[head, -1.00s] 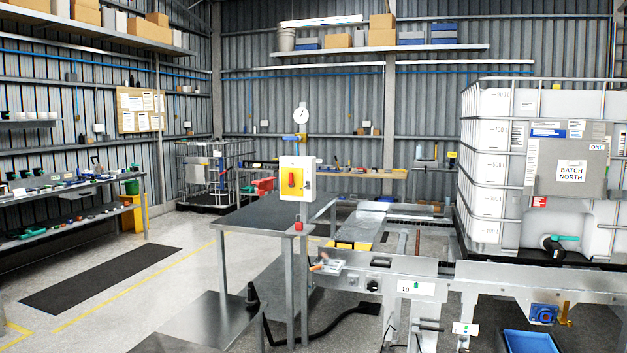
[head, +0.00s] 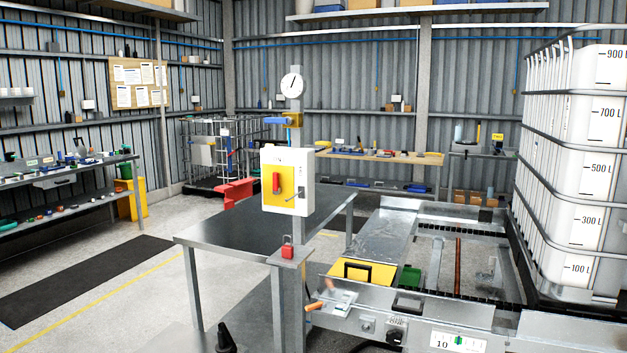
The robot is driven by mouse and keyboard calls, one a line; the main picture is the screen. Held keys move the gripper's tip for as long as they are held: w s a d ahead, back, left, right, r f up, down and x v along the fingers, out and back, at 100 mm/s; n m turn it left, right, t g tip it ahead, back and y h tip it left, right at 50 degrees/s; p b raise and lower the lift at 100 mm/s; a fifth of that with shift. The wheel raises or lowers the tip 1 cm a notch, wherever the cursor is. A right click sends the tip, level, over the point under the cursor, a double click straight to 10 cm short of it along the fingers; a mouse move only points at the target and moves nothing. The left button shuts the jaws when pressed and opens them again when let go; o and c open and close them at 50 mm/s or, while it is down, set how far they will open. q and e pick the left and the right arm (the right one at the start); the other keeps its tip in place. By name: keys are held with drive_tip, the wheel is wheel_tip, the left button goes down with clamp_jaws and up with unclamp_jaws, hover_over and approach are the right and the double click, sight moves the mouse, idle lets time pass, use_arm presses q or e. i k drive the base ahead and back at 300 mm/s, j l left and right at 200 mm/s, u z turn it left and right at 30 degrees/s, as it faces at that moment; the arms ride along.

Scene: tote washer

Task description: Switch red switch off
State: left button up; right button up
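The red switch (head: 276,183) is a red handle on a yellow plate, on the front of a white box (head: 300,168). Its handle stands about upright. The box is fixed to a grey post beside a dark-topped metal table (head: 240,238). A small key-like part shows to the right of the yellow plate. Neither of my grippers shows in the head view.
A red padlock (head: 287,249) sits on a small ledge below the box. A round gauge (head: 292,85) and a blue-handled valve (head: 283,121) are above it. A metal conveyor frame (head: 400,310) stands at right, beside a large white tank (head: 575,170). Open floor lies at left.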

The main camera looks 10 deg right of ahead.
sight(276, 189)
drive_tip(key=i+l, duration=0.15)
drive_tip(key=i+j, duration=0.15)
drive_tip(key=i, duration=0.3)
drive_tip(key=i+j, duration=0.15)
drive_tip(key=i, duration=0.35)
drive_tip(key=i+u, duration=0.15)
drive_tip(key=u, duration=1.25)
